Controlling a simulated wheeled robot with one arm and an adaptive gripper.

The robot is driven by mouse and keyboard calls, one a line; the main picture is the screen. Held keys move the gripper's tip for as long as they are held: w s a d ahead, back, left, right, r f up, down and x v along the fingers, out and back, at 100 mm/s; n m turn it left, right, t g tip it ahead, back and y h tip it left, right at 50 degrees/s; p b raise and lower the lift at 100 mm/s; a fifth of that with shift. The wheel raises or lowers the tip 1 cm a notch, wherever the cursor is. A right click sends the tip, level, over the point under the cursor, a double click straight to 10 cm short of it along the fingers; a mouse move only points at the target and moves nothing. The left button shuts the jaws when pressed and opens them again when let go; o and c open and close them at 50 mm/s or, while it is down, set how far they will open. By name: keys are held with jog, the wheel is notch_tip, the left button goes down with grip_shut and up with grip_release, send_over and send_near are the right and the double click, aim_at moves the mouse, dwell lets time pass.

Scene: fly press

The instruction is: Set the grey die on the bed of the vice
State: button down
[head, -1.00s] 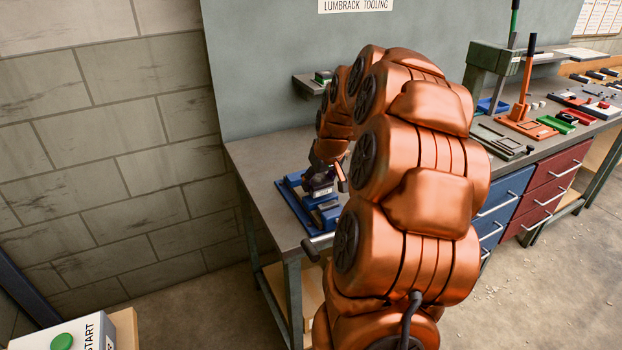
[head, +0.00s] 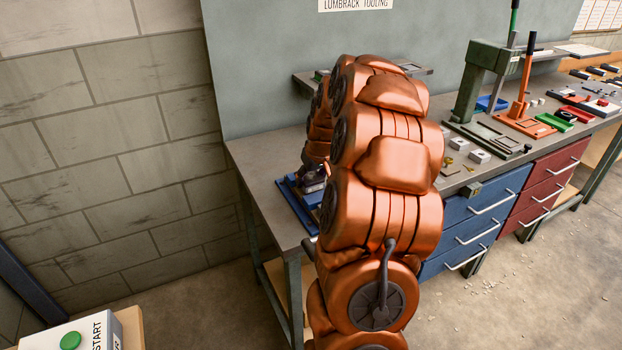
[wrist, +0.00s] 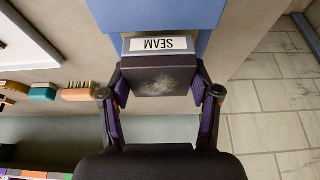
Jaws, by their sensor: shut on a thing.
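The grey die (wrist: 160,82) is a dark block with a worn patch on its face and a white label reading SEAM on its far edge. My gripper (wrist: 162,88) is shut on it, one finger on each side. The blue vice (head: 292,203) stands at the left end of the bench; its blue body (wrist: 160,16) also shows just beyond the die in the wrist view. In the head view my gripper (head: 313,178) is at the vice, and my arm hides much of both. I cannot tell whether the die touches the bed.
A wall shelf (head: 305,84) is behind my arm. A green press (head: 480,90), an orange-handled press (head: 524,85) and small parts stand along the bench to the right. A box with a green START button (head: 70,340) is at bottom left.

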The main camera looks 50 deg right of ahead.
jog(key=shift+f, duration=0.6)
jog(key=shift+f, duration=0.15)
jog(key=shift+c, duration=1.2)
grip_release()
jog(key=b+v, duration=0.3)
jog(key=v, duration=0.9)
jog(key=shift+a, duration=0.1)
